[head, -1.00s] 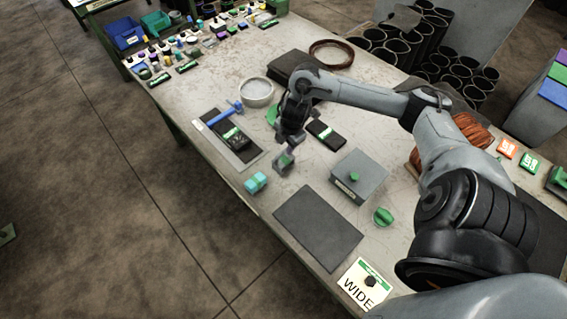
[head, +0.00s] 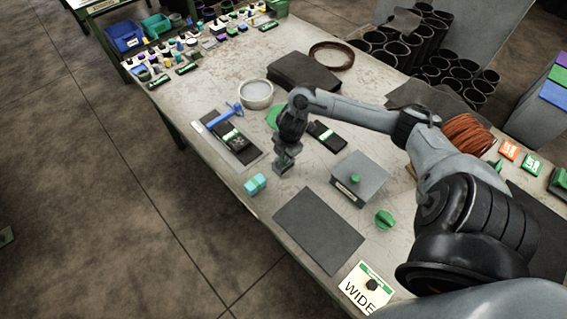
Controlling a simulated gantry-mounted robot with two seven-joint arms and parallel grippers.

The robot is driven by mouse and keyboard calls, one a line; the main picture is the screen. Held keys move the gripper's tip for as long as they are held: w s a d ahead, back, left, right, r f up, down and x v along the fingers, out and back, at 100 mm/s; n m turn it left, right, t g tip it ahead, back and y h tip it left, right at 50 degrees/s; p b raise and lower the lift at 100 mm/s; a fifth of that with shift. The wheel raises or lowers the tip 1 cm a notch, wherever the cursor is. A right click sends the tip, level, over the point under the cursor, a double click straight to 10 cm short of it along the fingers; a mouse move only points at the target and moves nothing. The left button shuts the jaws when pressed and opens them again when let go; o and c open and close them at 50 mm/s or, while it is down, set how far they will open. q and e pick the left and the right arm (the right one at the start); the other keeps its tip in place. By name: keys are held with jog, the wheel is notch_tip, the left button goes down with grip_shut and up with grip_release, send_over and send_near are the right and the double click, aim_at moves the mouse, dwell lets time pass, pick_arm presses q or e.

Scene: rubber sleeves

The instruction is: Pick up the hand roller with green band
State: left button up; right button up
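My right gripper (head: 284,168) points down low over the table, right of the teal block (head: 255,184). Its fingers are small and dark here, and I cannot tell whether they are open or shut or hold anything. I cannot make out a hand roller with a green band for certain; it may be hidden by the gripper. A blue-handled tool (head: 226,113) lies across the grey tray (head: 250,157), behind a black piece with a green band (head: 234,138). My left gripper is not in view.
A dark mat (head: 318,231) lies in front. A white round dish (head: 256,95) and dark sheets (head: 303,72) are behind.

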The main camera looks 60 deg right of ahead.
grip_shut()
jog(key=shift+r, duration=0.15)
jog(key=shift+r, duration=0.8)
notch_tip(320, 180, up, 2)
jog(key=shift+p, duration=0.4)
jog(key=s+d+r+p, duration=0.2)
jog(key=s+r+p, duration=0.5)
jog(key=s, duration=0.4)
jog(key=shift+s, duration=0.25)
